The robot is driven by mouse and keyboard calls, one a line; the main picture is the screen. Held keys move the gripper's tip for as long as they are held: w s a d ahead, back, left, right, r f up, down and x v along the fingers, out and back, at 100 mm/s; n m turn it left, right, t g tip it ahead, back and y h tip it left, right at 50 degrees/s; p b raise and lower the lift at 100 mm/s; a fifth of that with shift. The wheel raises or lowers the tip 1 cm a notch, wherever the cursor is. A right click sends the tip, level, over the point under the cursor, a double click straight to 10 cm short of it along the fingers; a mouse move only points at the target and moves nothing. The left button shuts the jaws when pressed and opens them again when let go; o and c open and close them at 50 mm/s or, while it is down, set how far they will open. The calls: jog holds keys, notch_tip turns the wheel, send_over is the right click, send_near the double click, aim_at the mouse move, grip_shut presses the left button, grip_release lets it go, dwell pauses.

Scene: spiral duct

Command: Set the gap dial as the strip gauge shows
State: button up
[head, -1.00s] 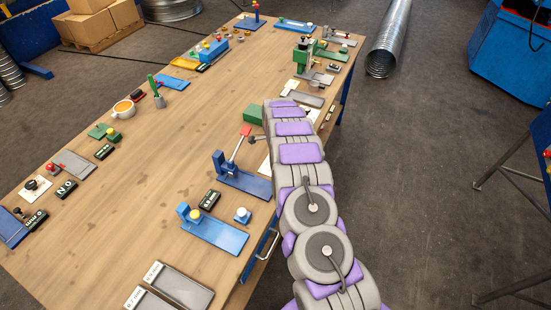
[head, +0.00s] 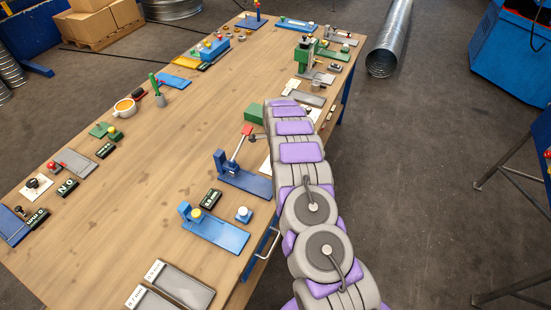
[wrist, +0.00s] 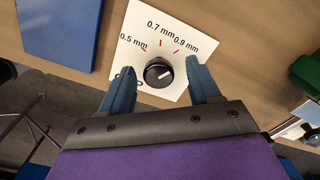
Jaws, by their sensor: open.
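The gap dial shows in the wrist view as a white plate (wrist: 140,25) marked 0.5, 0.7 and 0.9 mm, with red ticks and a round black knob (wrist: 158,72). A short pale mark on the knob lies toward its right side. My gripper (wrist: 159,73) is open, one blue finger on each side of the knob; I cannot tell if they touch it. In the head view my arm covers most of the dial plate (head: 266,161). A small black display (head: 210,198), possibly the strip gauge's, reads about 0.9 or 0.8 mm, blurred.
A blue lever stand (head: 245,182) and a blue-based fixture (head: 215,232) stand near the dial. A green block (head: 254,113) lies just beyond. Two labelled grey trays (head: 183,287) lie at the near end. The middle of the table (head: 150,180) is mostly clear.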

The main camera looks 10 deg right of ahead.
jog(key=shift+r, duration=0.1)
notch_tip(320, 180, up, 17)
jog(key=shift+p, duration=0.35)
dwell(0.5)
jog(key=s+a+r+n+b, duration=0.1)
jog(key=s+r+n, duration=0.2)
jog(key=s+r, duration=0.35)
jog(key=s+a+r+n+g+b, duration=0.1)
jog(key=s+r+n, duration=0.25)
jog(key=s, duration=0.55)
jog(key=s+r+n+b, duration=0.2)
jog(key=s+r+n, duration=0.2)
jog(key=s, duration=0.4)
jog(key=s+d+f+n+b, duration=0.1)
jog(key=s+n, duration=0.3)
jog(key=s, duration=1.1)
jog(key=s+d+f+n+b, duration=0.1)
jog(key=s+f+n, duration=0.1)
jog(key=s, duration=1.2)
jog(key=shift+s+d+f+n+g+b, duration=0.35)
jog(key=shift+s+d+n+g+b, duration=0.05)
jog(key=shift+n, duration=0.45)
